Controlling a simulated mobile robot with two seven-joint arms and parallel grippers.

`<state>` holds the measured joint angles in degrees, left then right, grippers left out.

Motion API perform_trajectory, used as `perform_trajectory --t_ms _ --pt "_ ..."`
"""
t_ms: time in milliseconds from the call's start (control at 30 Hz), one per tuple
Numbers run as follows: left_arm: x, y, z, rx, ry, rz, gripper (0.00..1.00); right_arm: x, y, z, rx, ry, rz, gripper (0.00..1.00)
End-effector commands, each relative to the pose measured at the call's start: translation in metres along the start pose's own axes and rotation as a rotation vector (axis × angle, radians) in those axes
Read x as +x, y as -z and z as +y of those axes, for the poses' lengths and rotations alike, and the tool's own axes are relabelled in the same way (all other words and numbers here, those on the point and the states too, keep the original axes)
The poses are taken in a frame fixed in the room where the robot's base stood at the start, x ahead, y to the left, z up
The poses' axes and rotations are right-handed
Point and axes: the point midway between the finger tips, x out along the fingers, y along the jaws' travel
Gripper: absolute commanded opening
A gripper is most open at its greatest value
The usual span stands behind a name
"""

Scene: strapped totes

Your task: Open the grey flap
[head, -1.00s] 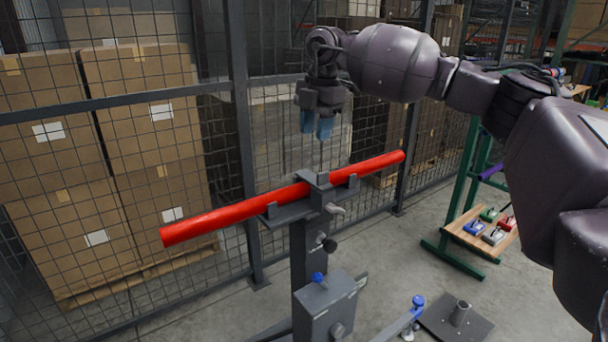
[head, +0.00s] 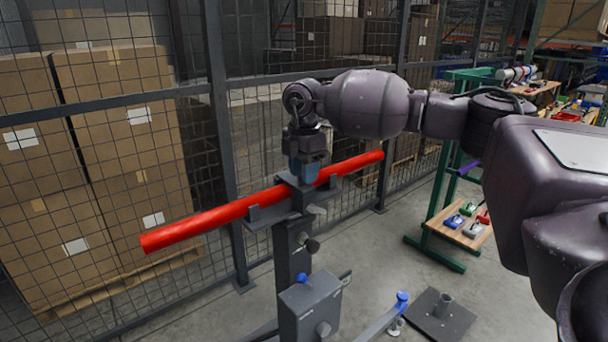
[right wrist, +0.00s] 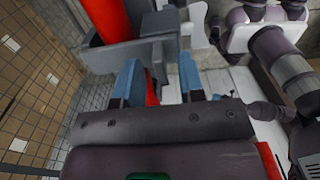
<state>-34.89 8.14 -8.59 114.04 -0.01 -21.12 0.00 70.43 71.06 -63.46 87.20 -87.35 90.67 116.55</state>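A red tube (head: 215,220) lies slantwise in a grey clamp (head: 258,215) on top of a dark grey stand (head: 290,255). The grey flap (head: 287,180) is at the top of the clamp over the tube, largely hidden behind my right gripper (head: 304,172). This gripper points down, with its blue fingertips right at the flap. In the right wrist view its blue fingers (right wrist: 160,75) stand apart, with grey clamp parts (right wrist: 125,55) and the red tube (right wrist: 108,18) just beyond them. I cannot tell whether they touch the flap. My left gripper is not in view.
A mesh fence (head: 222,130) with boxes (head: 125,110) behind it stands close behind the tube. A grey box (head: 310,305) with a blue knob is on the stand. A green-framed bench (head: 455,215) stands to the right.

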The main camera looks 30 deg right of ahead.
Motion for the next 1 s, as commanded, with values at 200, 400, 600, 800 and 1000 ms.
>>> perform_trajectory --t_ms 200,400,600,800,1000 --pt "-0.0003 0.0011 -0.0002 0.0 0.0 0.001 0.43 0.0131 -0.0002 -0.0002 0.0 0.0 -0.001 0.36" --pt "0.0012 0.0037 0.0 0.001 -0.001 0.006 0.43 0.0141 -0.0003 -0.0002 0.0 0.0 -0.001 0.36" --pt "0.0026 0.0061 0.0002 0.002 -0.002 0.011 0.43 0.0138 -0.0002 -0.0001 0.0 0.0 0.0 0.18" --pt "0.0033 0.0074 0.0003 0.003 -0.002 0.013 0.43 0.0136 -0.0002 -0.0001 0.0 0.0 0.0 0.0" --pt "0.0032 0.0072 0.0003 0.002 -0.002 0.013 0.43 0.0134 -0.0001 0.0 0.0 -0.001 0.0 0.0"
